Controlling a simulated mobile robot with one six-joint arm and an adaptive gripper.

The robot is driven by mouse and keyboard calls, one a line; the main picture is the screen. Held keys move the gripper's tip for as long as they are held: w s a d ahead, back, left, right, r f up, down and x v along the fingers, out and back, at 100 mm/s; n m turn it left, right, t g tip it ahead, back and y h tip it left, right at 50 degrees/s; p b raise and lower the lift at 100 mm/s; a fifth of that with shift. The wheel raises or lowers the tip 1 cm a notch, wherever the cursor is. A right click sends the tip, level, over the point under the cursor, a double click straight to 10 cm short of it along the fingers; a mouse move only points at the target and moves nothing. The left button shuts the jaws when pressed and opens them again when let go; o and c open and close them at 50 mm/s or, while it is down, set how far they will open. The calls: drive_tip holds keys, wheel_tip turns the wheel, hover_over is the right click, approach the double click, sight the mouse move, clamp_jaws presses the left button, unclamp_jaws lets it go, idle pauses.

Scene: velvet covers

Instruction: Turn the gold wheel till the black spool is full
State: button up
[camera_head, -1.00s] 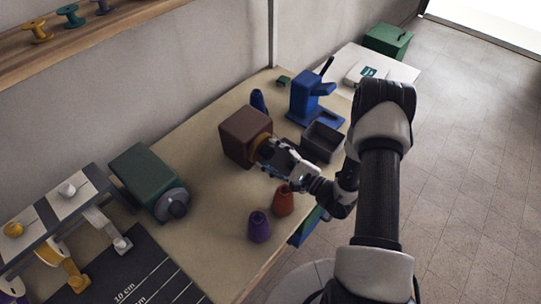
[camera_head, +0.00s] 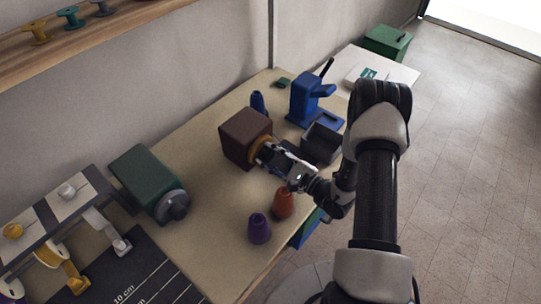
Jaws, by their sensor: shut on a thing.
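The gold wheel (camera_head: 256,147) is on the right face of a brown box (camera_head: 243,135) in the middle of the table. Only part of its rim shows, because my gripper (camera_head: 268,151) covers the rest. My gripper reaches in from the right and is shut on the wheel. I cannot make out a black spool in this view, nor how much is wound on it.
Purple (camera_head: 259,228) and orange (camera_head: 283,203) cones stand near the table's front edge. A dark open bin (camera_head: 321,143) and a blue device (camera_head: 308,98) stand right of the box. A green box with a grey wheel (camera_head: 158,185) is at left.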

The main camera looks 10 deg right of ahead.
drive_tip(key=shift+m, duration=0.4)
drive_tip(key=shift+c, duration=0.5)
drive_tip(key=m, duration=0.2)
drive_tip(key=shift+m+p, duration=0.35)
drive_tip(key=shift+m, duration=0.05)
drive_tip(key=shift+m+p, duration=0.35)
drive_tip(key=shift+m, duration=1.65)
drive_tip(key=o, duration=1.1)
drive_tip(key=shift+c, duration=0.2)
drive_tip(key=v, duration=1.2)
